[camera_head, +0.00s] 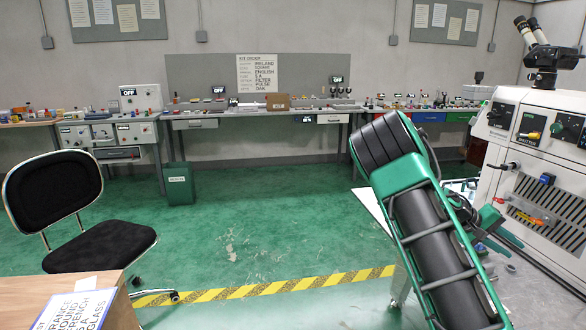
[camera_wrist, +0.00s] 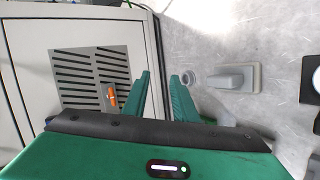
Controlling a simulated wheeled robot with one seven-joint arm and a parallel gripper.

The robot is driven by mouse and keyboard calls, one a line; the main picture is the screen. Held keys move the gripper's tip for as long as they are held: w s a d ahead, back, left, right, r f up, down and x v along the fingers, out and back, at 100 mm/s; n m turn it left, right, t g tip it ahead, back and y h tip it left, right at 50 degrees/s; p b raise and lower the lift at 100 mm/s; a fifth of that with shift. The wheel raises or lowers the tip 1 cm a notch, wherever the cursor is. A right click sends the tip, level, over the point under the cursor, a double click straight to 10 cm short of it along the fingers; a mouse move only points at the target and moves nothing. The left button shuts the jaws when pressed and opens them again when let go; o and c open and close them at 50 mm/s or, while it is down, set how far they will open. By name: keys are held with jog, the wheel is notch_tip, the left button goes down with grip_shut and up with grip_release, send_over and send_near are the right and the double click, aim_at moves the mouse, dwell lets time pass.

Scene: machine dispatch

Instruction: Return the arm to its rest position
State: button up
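My arm (camera_head: 425,220), green with black rollers-like links, rises at the right of the head view and bends down in front of the machine. My gripper (camera_wrist: 160,76) shows in the wrist view as two green fingers with a clear gap between them. It is open and nothing is between the fingers. In the head view my gripper (camera_head: 497,228) is partly hidden behind my arm, low beside the white machine and over a pale surface.
A white machine (camera_head: 510,170) with vents and a microscope (camera_head: 545,55) stands close at right. In the wrist view a grey fitting (camera_wrist: 235,78) lies on the pale surface beside the fingers. Green floor lies open in the middle.

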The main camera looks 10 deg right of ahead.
jog(key=s+a+r+t+y, duration=0.1)
jog(key=s+a+y, duration=0.3)
jog(key=s+a, duration=0.5)
jog(key=s+a+r+m+t+y, duration=0.1)
jog(key=s+a+r+y, duration=0.2)
jog(key=s+a, duration=0.7)
jog(key=s+a+r+m+t+y, duration=0.1)
jog(key=s+a+y, duration=0.3)
jog(key=s+a, duration=0.5)
jog(key=s+r, duration=0.1)
jog(key=s, duration=0.2)
jog(key=shift+a+y, duration=0.3)
jog(key=shift+y, duration=0.1)
jog(key=shift+w+f, duration=0.2)
jog(key=shift+w, duration=0.35)
jog(key=shift+d, duration=0.1)
